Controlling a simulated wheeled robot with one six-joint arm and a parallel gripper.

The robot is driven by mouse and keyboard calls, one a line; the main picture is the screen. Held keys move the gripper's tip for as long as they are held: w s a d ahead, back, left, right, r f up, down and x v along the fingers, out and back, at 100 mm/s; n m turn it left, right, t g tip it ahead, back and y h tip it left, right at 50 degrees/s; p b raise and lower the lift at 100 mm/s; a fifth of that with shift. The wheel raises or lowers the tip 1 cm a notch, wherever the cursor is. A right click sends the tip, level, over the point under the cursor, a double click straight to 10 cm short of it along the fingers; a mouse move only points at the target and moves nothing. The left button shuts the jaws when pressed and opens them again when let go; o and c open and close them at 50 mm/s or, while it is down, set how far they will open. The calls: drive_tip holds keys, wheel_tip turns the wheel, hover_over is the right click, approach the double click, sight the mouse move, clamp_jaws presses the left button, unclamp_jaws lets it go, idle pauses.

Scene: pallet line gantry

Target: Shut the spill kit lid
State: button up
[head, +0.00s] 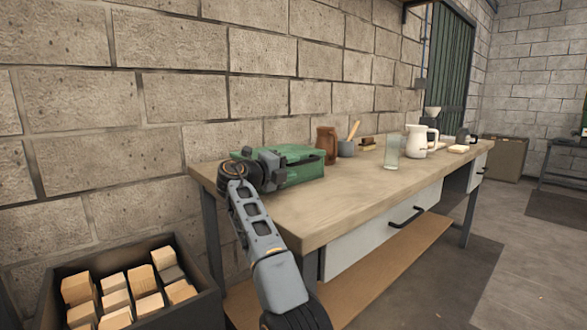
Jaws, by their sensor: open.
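A green box (305,173), which looks like the spill kit, sits on the near left end of the wooden workbench (345,205), close to the block wall. Its green top (292,151) lies low over the body, with a dark band below its edge. I cannot tell whether the lid is fully shut. My arm reaches up from the bottom of the view to the box's left side. My gripper (268,158) is open at the left part of the box and hides that part. I cannot tell whether it touches the box.
A brown mug (327,144), a grey pot (347,149) with a wooden handle, a clear glass (391,153) and a white jug (417,141) stand farther along the bench. A dark crate (210,302) of wood blocks stands at lower left. The bench's near middle is clear.

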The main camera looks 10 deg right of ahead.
drive_tip(key=b+v, duration=0.1)
drive_tip(key=v, duration=1.1)
drive_tip(key=shift+s+a+f, duration=0.1)
drive_tip(key=shift+s+a, duration=0.1)
drive_tip(key=shift+a, duration=0.05)
drive_tip(key=w+d+r+n+y+p, duration=0.1)
drive_tip(key=d+r+n+y+p, duration=0.3)
drive_tip(key=d+r+n+p, duration=0.45)
drive_tip(key=s+d+r+n+g+y+p, duration=0.2)
drive_tip(key=s+d+n+y+p, duration=0.3)
drive_tip(key=n+p, duration=0.65)
drive_tip(key=s+d+f+n+g+y+p, duration=0.1)
drive_tip(key=s+n+y+p, duration=0.2)
drive_tip(key=s+n+p, duration=0.3)
drive_tip(key=s+d+f+n+g+y+p, duration=0.1)
drive_tip(key=s+n+p, duration=0.5)
drive_tip(key=s+p, duration=0.6)
drive_tip(key=s+f+g+y, duration=0.1)
drive_tip(key=s+y, duration=0.1)
drive_tip(key=s, duration=0.6)
drive_tip(key=shift+s+f+y, duration=0.15)
drive_tip(key=shift+f+y, duration=0.15)
drive_tip(key=shift+f, duration=0.05)
drive_tip(key=shift+d, duration=0.15)
